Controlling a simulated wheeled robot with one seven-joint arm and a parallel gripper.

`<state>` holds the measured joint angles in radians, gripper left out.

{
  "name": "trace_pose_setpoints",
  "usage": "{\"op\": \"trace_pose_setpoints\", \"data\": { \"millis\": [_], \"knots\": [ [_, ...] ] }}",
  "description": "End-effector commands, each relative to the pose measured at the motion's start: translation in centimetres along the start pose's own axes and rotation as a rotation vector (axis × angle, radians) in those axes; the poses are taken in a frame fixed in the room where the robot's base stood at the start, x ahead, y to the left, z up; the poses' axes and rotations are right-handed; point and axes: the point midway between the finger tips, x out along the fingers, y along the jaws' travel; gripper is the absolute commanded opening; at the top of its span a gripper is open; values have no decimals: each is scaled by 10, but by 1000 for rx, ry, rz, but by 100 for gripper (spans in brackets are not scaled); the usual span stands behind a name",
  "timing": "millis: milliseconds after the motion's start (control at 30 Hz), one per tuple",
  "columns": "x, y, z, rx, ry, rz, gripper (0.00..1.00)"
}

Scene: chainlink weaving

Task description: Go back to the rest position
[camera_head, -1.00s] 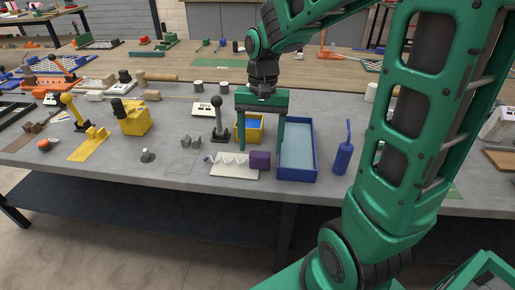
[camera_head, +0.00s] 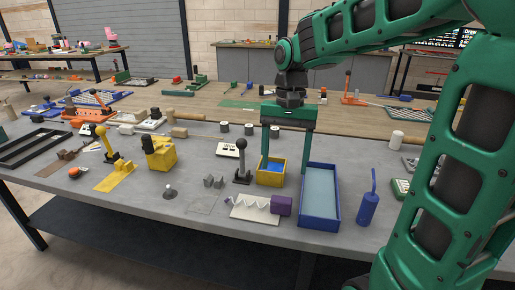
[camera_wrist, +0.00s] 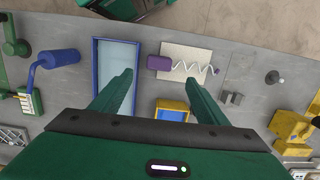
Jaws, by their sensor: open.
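My gripper (camera_head: 287,153) is open and empty, pointing down above the grey workbench (camera_head: 130,200). In the head view its fingers hang in front of the yellow bin with blue inside (camera_head: 270,180) and the left wall of the blue tray (camera_head: 320,220). The white plate (camera_head: 250,212) with a zigzag wire and a purple block (camera_head: 281,205) lies on the bench in front of the gripper.
A blue bottle-like tool (camera_head: 367,210) stands right of the tray. A black-knobbed lever (camera_head: 242,165) and a yellow block device (camera_head: 160,153) stand to the left. A wooden table (camera_head: 230,95) with more tools is behind. The bench's front edge is near me.

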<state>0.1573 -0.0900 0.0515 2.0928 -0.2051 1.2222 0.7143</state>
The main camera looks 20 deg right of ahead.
Motion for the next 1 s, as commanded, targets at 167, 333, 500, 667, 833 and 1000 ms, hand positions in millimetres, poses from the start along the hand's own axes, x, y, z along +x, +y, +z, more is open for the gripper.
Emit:
{"op": "trace_pose_setpoints", "data": {
  "millis": [167,333,500,667,833,1000],
  "knots": [
    [0,3,1,1,2,0,68],
    [7,44,11,0,30,-3,68],
    [27,117,37,-18,73,-5,68],
    [52,172,66,-43,99,-3,68],
    [71,203,86,-67,110,1,68],
    [76,210,91,-75,112,2,68]
  ]
}}
